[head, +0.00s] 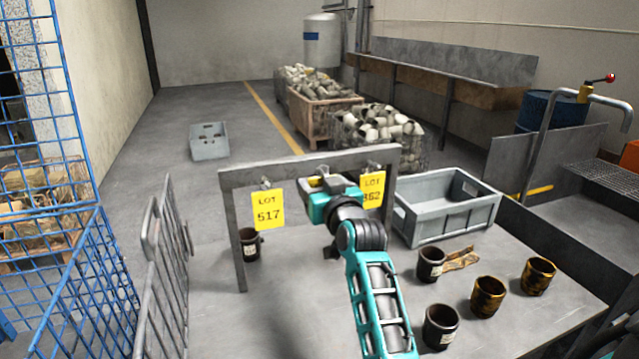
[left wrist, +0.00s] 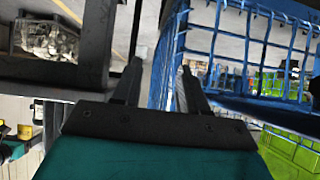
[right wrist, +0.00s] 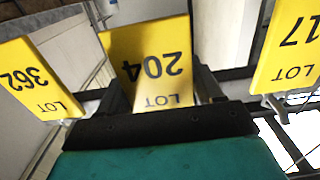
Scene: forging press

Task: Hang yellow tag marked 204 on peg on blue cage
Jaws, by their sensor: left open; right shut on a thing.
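The yellow tag marked 204 (right wrist: 155,60) is between the fingers of my right gripper (right wrist: 160,90), which is shut on it. In the head view my right gripper (head: 328,182) is at the grey rack's crossbar, with only a strip of the tag (head: 336,181) showing. The blue cage (head: 85,235) stands at the far left of the head view, well apart from the right gripper. Its blue mesh also shows in the left wrist view (left wrist: 235,55). I cannot make out its peg. My left gripper (left wrist: 160,78) is open and empty, outside the head view.
Tags 517 (head: 268,210) and 362 (head: 373,190) hang on the grey rack (head: 235,182), either side of my right gripper. A grey barrier (head: 160,265) stands between rack and cage. A grey crate (head: 450,212) and several dark cups (head: 440,325) are at right.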

